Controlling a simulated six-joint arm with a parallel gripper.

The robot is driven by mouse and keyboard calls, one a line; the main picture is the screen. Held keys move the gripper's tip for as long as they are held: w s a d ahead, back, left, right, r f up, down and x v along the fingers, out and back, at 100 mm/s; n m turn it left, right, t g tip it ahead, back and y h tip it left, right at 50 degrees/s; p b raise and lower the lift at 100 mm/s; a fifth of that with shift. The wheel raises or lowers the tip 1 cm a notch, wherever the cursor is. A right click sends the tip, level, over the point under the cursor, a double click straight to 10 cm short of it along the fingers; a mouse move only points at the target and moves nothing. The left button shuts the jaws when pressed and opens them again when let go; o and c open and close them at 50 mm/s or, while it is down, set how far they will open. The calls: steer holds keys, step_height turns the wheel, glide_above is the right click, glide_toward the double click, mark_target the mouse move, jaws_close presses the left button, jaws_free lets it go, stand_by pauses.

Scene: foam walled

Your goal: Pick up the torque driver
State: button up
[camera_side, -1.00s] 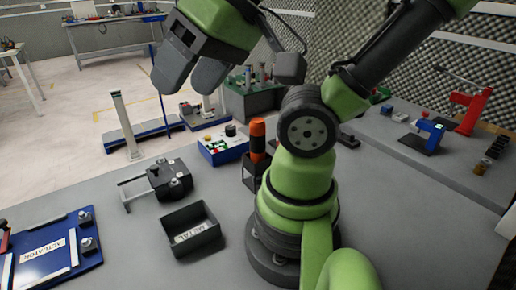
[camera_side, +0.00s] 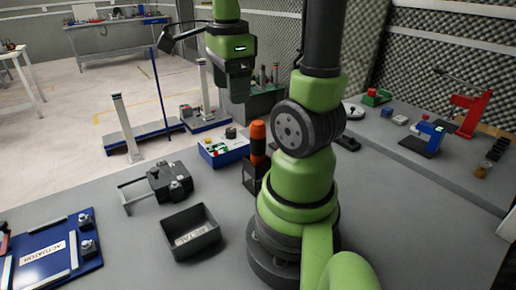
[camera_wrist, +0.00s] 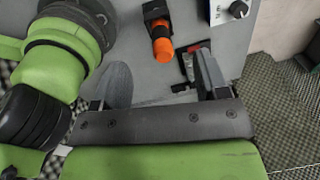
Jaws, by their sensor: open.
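The torque driver, with an orange handle (camera_side: 258,139), stands upright in a small black holder (camera_side: 254,177) beside my arm's base. In the wrist view the orange handle (camera_wrist: 162,48) shows beyond the space between my fingers. My gripper (camera_side: 238,94) points down above and to the left of the driver in the side view, apart from it. In the wrist view my gripper (camera_wrist: 160,77) is open, with its two dark fingers spread and nothing between them. The driver's lower part is hidden by the holder.
A blue ACTUATOR board (camera_side: 52,254) is at the front left. Foam walls (camera_side: 440,50) stand behind the right bench.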

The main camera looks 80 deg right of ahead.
mark_target(257, 123)
steer(key=s+d+m, duration=0.1)
steer(key=m, duration=0.1)
steer(key=s+d+f+m+g, duration=0.1)
steer(key=m, duration=0.1)
steer(key=s+d+f+m+y, duration=0.1)
steer(key=d+m, duration=0.1)
steer(key=m, duration=0.1)
steer(key=shift+f+g, duration=0.1)
steer(key=shift+g, duration=0.3)
steer(key=shift+s+d+f+m, duration=0.15)
steer(key=shift+s+f+m, duration=0.1)
steer(key=shift+m, duration=0.05)
steer(key=shift+s+a+f, duration=0.1)
steer(key=shift+s+f, duration=0.1)
steer(key=shift+f, duration=1.4)
steer(key=shift+s+a+f, duration=0.1)
steer(key=shift+s+f, duration=0.1)
steer(key=shift+f, duration=1.35)
steer(key=shift+s+f, duration=0.2)
steer(key=shift+f, duration=1.4)
steer(key=c, duration=1.1)
